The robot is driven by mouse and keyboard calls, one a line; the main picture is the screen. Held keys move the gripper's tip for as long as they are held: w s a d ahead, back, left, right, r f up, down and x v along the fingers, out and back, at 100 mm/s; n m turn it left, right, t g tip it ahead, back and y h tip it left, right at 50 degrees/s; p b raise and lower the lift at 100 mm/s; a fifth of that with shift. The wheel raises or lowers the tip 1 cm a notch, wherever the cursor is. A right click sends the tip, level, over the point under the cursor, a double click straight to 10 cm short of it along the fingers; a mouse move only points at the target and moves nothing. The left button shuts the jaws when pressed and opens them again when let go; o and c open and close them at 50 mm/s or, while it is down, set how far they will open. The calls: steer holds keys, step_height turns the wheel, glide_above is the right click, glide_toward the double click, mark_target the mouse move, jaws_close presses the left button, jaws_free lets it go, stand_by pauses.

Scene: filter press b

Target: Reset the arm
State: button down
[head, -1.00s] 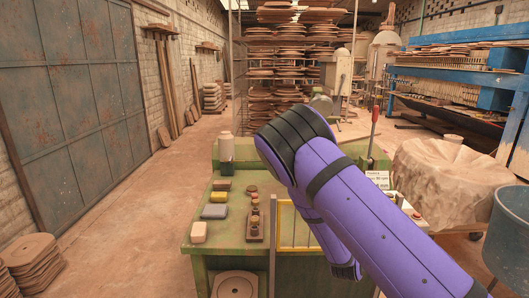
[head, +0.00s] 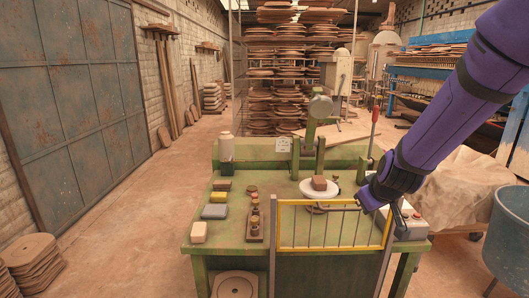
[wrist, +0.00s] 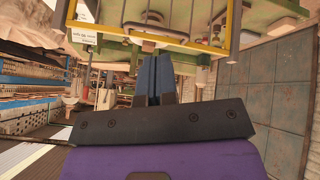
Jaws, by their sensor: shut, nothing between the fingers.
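My purple arm reaches in from the upper right in the head view, its wrist by the right end of the green bench (head: 230,232). My gripper (wrist: 155,62) shows in the wrist view with its two dark blue fingers together and nothing between them. The fingers point toward the bench and its yellow-framed guard (wrist: 150,38). In the head view the guard (head: 330,203) stands at the bench's front edge, just left of my wrist. My wrist partly hides the control box (head: 412,226) at the bench's right end.
On the bench are a brown block (head: 319,183) on a white round plate (head: 309,192), a green press column (head: 320,150), a yellow sponge (head: 219,197), a white block (head: 199,232) and a tray of small weights (head: 254,225). A blue bin (head: 508,235) stands at right.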

steer(key=s+r+m+y, duration=0.2)
steer(key=s+r, duration=1)
steer(key=s+d+r+m+g+h, duration=0.1)
steer(key=s+r, duration=0.1)
steer(key=s, duration=0.6)
steer(key=s+d+r+m+g+h, duration=0.1)
steer(key=s+d+r, duration=0.1)
steer(key=s, duration=0.6)
steer(key=shift+s+d+r+m, duration=0.25)
steer(key=shift+s+r+m, duration=0.05)
steer(key=shift+s, duration=0.1)
